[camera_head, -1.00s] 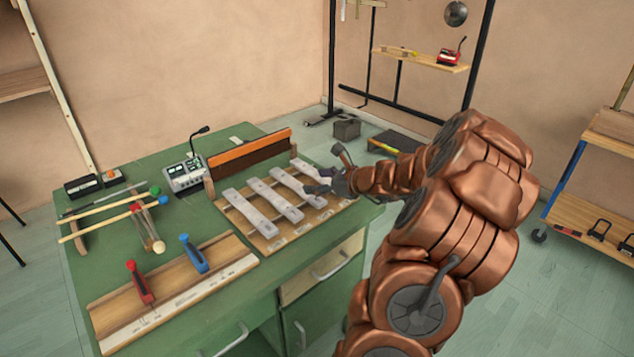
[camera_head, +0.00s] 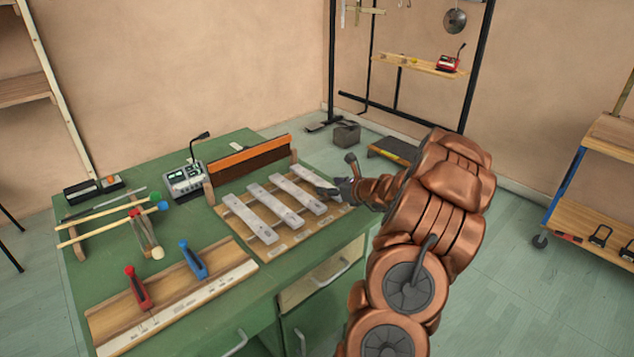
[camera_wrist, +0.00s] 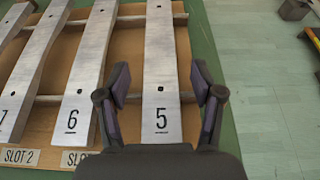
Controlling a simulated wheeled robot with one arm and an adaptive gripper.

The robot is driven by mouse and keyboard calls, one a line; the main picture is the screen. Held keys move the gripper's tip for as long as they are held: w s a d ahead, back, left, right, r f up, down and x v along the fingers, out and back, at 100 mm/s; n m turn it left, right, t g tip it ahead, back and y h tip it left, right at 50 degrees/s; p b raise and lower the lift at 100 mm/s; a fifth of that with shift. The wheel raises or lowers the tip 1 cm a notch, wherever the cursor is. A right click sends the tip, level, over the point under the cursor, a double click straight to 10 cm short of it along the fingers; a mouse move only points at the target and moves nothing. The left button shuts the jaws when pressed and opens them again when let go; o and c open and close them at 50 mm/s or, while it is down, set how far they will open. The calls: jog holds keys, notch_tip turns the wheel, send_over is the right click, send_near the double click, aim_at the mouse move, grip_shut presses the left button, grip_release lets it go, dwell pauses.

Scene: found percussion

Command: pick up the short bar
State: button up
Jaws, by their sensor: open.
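Several grey metal bars lie side by side on a wooden rack (camera_head: 285,240) on the green table. The rightmost bar (camera_head: 313,179) is partly hidden by my gripper in the head view. In the wrist view this bar (camera_wrist: 160,60) is marked 5. It looks like the short one, but its far end is cut off. My gripper (camera_wrist: 160,85) is open and empty, with one finger on each side of bar 5. Small gaps show between the fingers and the bar. Whether the fingertips are below the bar's top is unclear.
The bar marked 6 (camera_wrist: 90,70) lies just left of the left finger. Mallets (camera_head: 110,220) and a board with red and blue clamps (camera_head: 170,300) are at left. The table's edge is close on the right.

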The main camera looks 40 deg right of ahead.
jog(key=shift+w+f, duration=0.1)
jog(key=shift+w, duration=0.2)
jog(key=shift+c, duration=0.2)
grip_shut()
